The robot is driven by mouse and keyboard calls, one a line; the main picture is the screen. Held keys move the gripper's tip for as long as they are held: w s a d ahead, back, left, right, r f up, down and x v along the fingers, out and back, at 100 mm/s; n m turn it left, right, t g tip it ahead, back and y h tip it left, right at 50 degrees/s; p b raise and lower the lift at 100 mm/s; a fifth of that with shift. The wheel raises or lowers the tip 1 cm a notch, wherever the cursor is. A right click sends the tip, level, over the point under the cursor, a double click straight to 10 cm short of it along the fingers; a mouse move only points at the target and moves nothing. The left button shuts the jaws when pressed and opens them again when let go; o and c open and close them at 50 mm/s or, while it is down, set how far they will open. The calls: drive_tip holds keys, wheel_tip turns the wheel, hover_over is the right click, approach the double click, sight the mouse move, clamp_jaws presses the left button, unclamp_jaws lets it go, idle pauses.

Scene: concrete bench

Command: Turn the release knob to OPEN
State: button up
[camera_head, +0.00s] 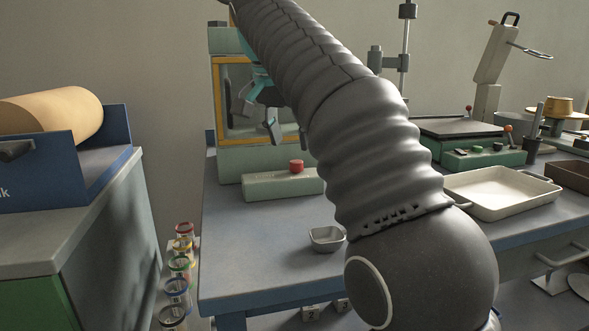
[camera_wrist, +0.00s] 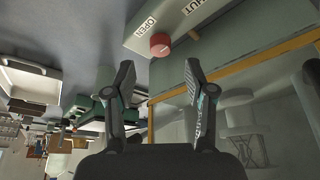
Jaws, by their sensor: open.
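The red release knob (camera_head: 296,166) sits on top of a pale green control box (camera_head: 268,187) at the front of a yellow-framed cabinet. In the wrist view the knob (camera_wrist: 160,44) lies just beyond my fingertips, between them across the picture. An OPEN label (camera_wrist: 145,27) is beside it, and a second label ending in "HUT" (camera_wrist: 194,6) is on the same box. I cannot tell which label the knob points to. My gripper (camera_wrist: 158,70) is open and empty, with a finger at each side. In the head view my gripper (camera_head: 256,124) hangs before the cabinet, above and left of the knob, partly hidden by my arm.
The yellow-framed cabinet (camera_head: 217,100) stands right behind the knob. A small metal dish (camera_head: 326,239) is on the blue bench (camera_head: 250,262). A white tray (camera_head: 500,192) and a green device (camera_head: 485,155) are to the right. The bench's front left is clear.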

sight(296, 162)
drive_tip(key=shift+b+x, duration=0.9)
drive_tip(key=shift+x, duration=1.8)
drive_tip(key=shift+c, duration=0.2)
clamp_jaws()
